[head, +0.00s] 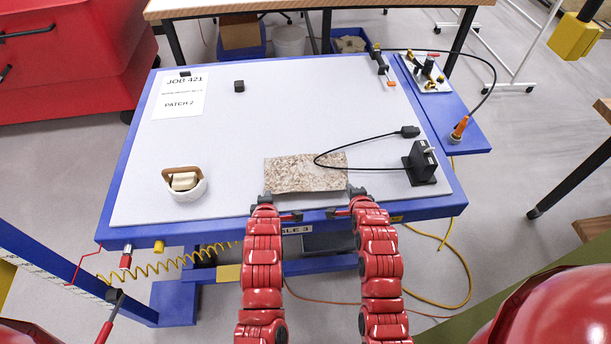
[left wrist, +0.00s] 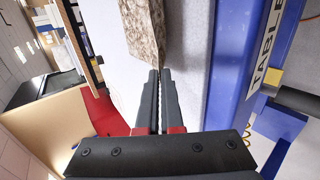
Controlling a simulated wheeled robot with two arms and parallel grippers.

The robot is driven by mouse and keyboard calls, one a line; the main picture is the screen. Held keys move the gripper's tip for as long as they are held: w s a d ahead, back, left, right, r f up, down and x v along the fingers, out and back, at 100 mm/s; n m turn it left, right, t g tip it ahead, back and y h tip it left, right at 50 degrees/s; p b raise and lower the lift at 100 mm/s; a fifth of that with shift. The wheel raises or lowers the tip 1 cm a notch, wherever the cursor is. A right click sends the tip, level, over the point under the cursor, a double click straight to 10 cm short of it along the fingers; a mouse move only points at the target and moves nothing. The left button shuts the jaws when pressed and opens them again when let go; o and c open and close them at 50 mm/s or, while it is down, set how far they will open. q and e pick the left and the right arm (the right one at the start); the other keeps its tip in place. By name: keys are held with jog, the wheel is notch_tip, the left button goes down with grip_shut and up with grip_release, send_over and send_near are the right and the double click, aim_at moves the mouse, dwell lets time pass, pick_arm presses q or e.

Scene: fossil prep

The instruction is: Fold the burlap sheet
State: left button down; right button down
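The burlap sheet (head: 292,176) is a mottled brown-and-cream rectangle near the front edge of the work table. My left gripper (head: 265,198) is at its near left corner. In the left wrist view, the fingers (left wrist: 160,74) are nearly together, with the corner of the sheet (left wrist: 146,28) at their tips; they look shut on it. My right gripper (head: 356,191) is at the near right corner. Its fingertips are too small to tell whether they are open or shut.
A black cable (head: 358,168) loops over the sheet's right part, by a black device (head: 422,162). A white bowl with a wooden handle (head: 186,187) stands at left. A paper sign (head: 178,98) and a black block (head: 239,86) lie behind. The table's middle (head: 300,110) is clear.

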pick_arm(q)
jog(key=shift+s+f, duration=0.1)
jog(key=shift+f, duration=0.05)
pick_arm(e)
jog(key=shift+s+f, duration=0.1)
jog(key=shift+f, duration=0.05)
pick_arm(q)
jog(key=c, duration=0.7)
grip_release()
pick_arm(e)
jog(key=c, duration=0.7)
grip_release()
pick_arm(q)
jog(key=s+r, duration=0.2)
jog(key=r, duration=0.1)
jog(key=s+r, duration=0.2)
jog(key=r, duration=0.1)
jog(key=s+r, duration=0.2)
jog(key=r, duration=0.1)
pick_arm(e)
jog(key=s+r, duration=0.2)
jog(key=r, duration=0.1)
jog(key=s+r, duration=0.2)
jog(key=r, duration=0.1)
jog(key=s+r, duration=0.2)
jog(key=r, duration=0.1)
